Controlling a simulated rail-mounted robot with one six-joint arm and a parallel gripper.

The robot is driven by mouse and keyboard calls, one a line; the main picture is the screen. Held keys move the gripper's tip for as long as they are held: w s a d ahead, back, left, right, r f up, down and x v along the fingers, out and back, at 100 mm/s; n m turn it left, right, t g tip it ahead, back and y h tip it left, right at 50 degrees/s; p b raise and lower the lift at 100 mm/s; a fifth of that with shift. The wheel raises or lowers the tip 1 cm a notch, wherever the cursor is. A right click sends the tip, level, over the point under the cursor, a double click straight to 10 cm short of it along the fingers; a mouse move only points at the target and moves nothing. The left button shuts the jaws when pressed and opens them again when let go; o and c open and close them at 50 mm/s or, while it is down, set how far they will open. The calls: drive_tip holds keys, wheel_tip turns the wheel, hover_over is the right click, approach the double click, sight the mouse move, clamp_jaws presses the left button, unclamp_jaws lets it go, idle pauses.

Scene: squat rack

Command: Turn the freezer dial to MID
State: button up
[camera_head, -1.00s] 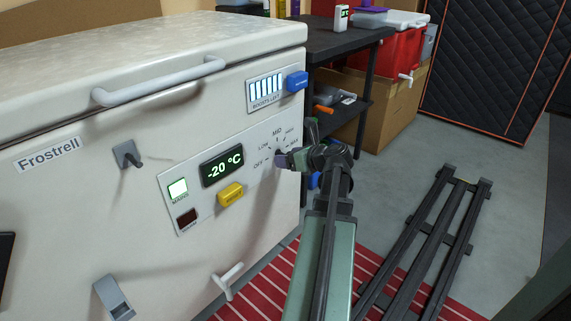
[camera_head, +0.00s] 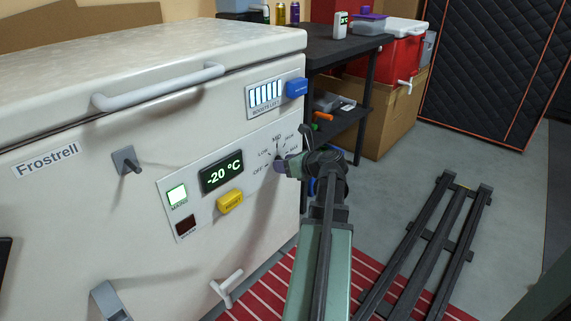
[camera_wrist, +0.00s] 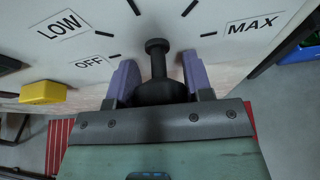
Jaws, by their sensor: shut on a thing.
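The freezer dial (camera_wrist: 157,62) is a dark knob with a narrow stem and rounded tip. It is on the front panel of the white chest freezer (camera_head: 95,215). My gripper (camera_wrist: 160,82) has purple fingers on either side of the dial's wide dark base and is shut on it. In the head view my gripper (camera_head: 283,165) covers most of the dial, below the MID label (camera_head: 276,137). In the wrist view the LOW (camera_wrist: 60,24), OFF (camera_wrist: 89,62) and MAX (camera_wrist: 252,24) labels show; MID is out of frame. I cannot tell the dial's exact setting.
A yellow RESET button (camera_head: 230,201) and a -20 °C display (camera_head: 222,172) are left of the dial. A blue button (camera_head: 297,87) is above it. A white T-handle (camera_head: 227,287) sticks out below. A dark shelf table (camera_head: 345,45) stands behind the freezer's right edge.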

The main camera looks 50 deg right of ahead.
drive_tip(key=n+h, duration=0.2)
drive_tip(key=n, duration=0.1)
drive_tip(key=shift+n+h+b, duration=0.55)
drive_tip(key=shift+n+h, duration=0.45)
drive_tip(key=shift+n, duration=0.4)
drive_tip(key=o, duration=0.9)
